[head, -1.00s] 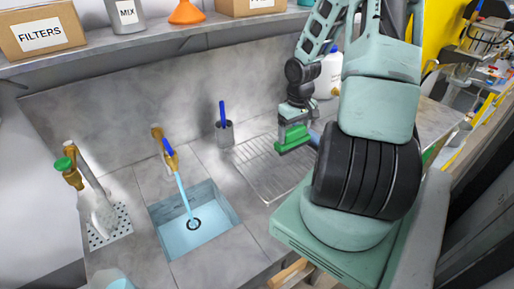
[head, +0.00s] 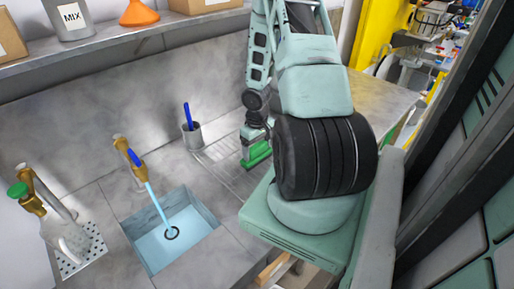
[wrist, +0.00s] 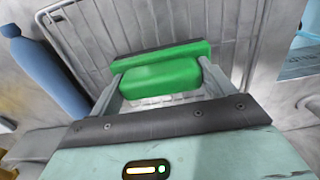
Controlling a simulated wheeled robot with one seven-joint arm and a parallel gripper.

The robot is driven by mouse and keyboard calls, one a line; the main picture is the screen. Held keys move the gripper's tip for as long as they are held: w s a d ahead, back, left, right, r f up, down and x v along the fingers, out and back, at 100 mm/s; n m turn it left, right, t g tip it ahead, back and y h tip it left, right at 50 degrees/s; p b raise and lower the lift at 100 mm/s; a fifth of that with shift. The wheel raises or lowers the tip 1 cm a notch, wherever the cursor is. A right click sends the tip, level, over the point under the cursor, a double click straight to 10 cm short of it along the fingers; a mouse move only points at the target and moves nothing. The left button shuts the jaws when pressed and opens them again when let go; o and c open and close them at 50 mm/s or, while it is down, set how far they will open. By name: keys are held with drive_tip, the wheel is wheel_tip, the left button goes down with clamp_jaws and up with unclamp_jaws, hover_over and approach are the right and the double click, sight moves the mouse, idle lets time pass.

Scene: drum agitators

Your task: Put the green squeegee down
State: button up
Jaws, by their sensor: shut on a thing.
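The green squeegee (head: 257,154) is in my gripper, over the ribbed drainboard beside the sink. In the wrist view the green squeegee (wrist: 160,76) lies crosswise between the two fingers, with a dark strip along its far edge. My gripper (wrist: 158,84) is shut on it, and it also shows in the head view (head: 250,148). The ribbed drainboard (head: 217,157) shows close behind the squeegee. I cannot tell whether the squeegee touches it. My arm hides the drainboard's right part in the head view.
A grey cup (head: 192,136) with a blue-handled tool stands behind the drainboard. The sink (head: 200,222) is at left with blue water running from a tap (head: 137,166). A blue object (wrist: 45,72) lies at the left in the wrist view. A shelf (head: 110,52) runs above the counter.

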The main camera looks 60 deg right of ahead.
sight(257, 146)
drive_tip(key=shift+f, duration=0.1)
drive_tip(key=o, duration=1.1)
drive_tip(key=shift+c, duration=0.2)
wheel_tip(257, 146, up, 12)
drive_tip(key=w+a+r+n, duration=0.2)
drive_tip(key=a+r, duration=0.1)
drive_tip(key=a, duration=0.5)
drive_tip(key=w+a+r+n, duration=0.2)
drive_tip(key=w+a+r, duration=0.1)
drive_tip(key=a, duration=0.6)
drive_tip(key=w+a+r+n, duration=0.1)
drive_tip(key=w+a+r, duration=0.15)
drive_tip(key=a, duration=0.55)
drive_tip(key=s+a+r+n, duration=0.3)
drive_tip(key=s+a, duration=0.5)
drive_tip(key=a, duration=0.2)
drive_tip(key=s+a+r+n, duration=0.3)
drive_tip(key=s+a, duration=0.5)
drive_tip(key=a, duration=0.3)
drive_tip(key=shift+a+r+y+p, duration=0.2)
drive_tip(key=shift+r+y+p, duration=0.1)
drive_tip(key=shift+y+p, duration=0.1)
drive_tip(key=shift+f, duration=0.1)
